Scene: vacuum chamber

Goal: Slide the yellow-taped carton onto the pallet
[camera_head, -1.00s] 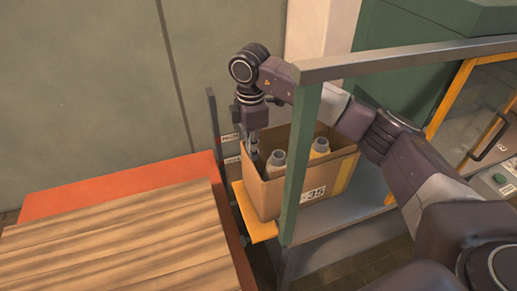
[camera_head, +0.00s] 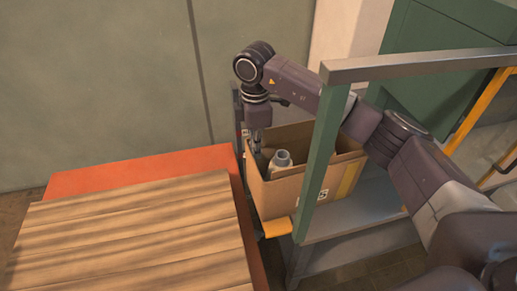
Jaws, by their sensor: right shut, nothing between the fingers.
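The yellow-taped carton (camera_head: 282,196) is an open-topped brown box with a bottle (camera_head: 281,160) standing in it. It sits at the left end of a grey metal shelf, partly on a yellow-orange flap (camera_head: 279,228), with the green post crossing in front of it. The pallet (camera_head: 130,235), of light wooden boards, lies to the left on a red-orange base. My right gripper (camera_head: 257,145) points down at the carton's left end, shut and empty. Its tips are partly hidden by the carton wall, and I cannot tell whether they touch it. My left gripper is not in view.
A green post (camera_head: 324,150) and a grey top rail (camera_head: 420,67) stand in front of my right arm. The grey shelf (camera_head: 360,215) is bare right of the carton. The pallet top is clear. A grey-green wall (camera_head: 100,90) stands behind.

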